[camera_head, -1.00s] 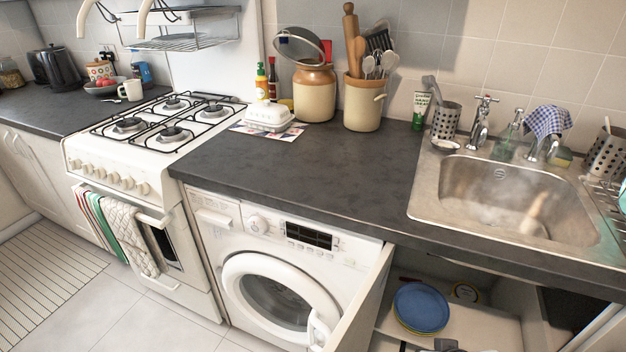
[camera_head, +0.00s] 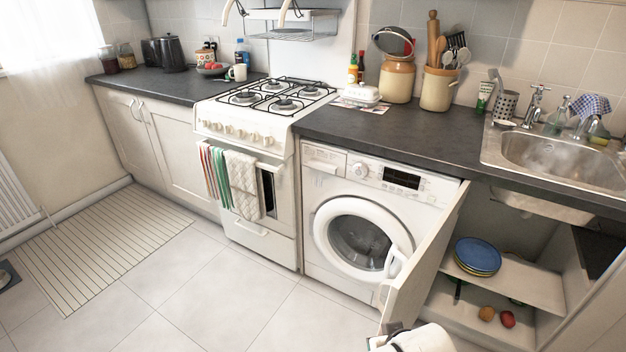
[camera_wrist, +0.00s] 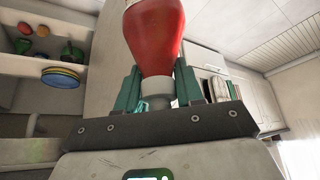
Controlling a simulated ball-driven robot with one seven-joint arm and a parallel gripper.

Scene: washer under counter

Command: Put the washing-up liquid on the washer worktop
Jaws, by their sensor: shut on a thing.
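A red bottle with a pale neck (camera_wrist: 157,40) is in the wrist view, and its far end is cut off by the top edge. My gripper (camera_wrist: 160,95) is shut on it, with a teal finger on each side of the neck. I take this bottle for the washing-up liquid; no label shows. In the head view the bottle and fingers are not clearly seen, and only part of my arm shows at the bottom edge. The dark worktop (camera_head: 400,137) runs above the white washer (camera_head: 368,215), between the stove and the sink.
A cupboard door (camera_head: 425,255) stands open beside the washer. The cupboard holds blue plates (camera_head: 478,256) and fruit-like items. Jars (camera_head: 398,80), a butter dish (camera_head: 360,94) and bottles stand at the worktop's back. Its front and middle are clear.

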